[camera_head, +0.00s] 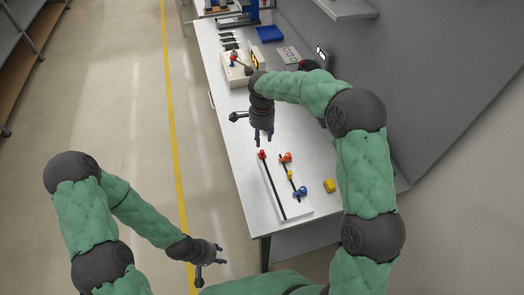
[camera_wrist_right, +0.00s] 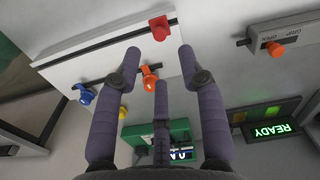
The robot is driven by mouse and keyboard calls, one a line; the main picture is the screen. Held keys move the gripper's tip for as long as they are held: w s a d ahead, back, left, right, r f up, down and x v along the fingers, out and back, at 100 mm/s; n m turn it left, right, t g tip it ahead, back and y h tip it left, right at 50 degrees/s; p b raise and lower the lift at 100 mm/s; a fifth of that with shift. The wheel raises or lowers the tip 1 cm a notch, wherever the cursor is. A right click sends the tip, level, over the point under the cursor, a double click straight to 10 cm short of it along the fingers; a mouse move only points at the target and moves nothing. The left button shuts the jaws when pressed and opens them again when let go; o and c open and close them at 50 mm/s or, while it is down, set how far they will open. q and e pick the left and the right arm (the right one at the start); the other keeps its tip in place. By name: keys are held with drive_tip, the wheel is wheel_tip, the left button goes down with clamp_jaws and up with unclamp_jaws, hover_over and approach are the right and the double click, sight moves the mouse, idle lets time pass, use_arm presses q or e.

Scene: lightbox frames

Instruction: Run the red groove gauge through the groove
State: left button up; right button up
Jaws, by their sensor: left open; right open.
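The red groove gauge (camera_head: 262,154) stands at the far end of the long black groove (camera_head: 273,187) in a white board (camera_head: 297,212). In the right wrist view the red gauge (camera_wrist_right: 159,28) lies just beyond my fingertips, apart from them, with the groove (camera_wrist_right: 110,46) running left from it. My right gripper (camera_head: 263,138) is open and empty above that end of the board; its spread fingers show in the right wrist view (camera_wrist_right: 159,54). My left gripper (camera_head: 217,254) is open and empty, off the table above the floor.
An orange piece (camera_head: 285,157), a small yellow piece (camera_head: 290,175) and a blue piece (camera_head: 300,194) sit beside the groove. A yellow block (camera_head: 329,186) lies right of the board.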

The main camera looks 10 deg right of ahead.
sight(262, 151)
wheel_tip(262, 151, down, 8)
drive_tip(key=shift+f+b, duration=0.2)
drive_tip(key=shift+b, duration=0.4)
drive_tip(key=shift+c, duration=0.2)
clamp_jaws()
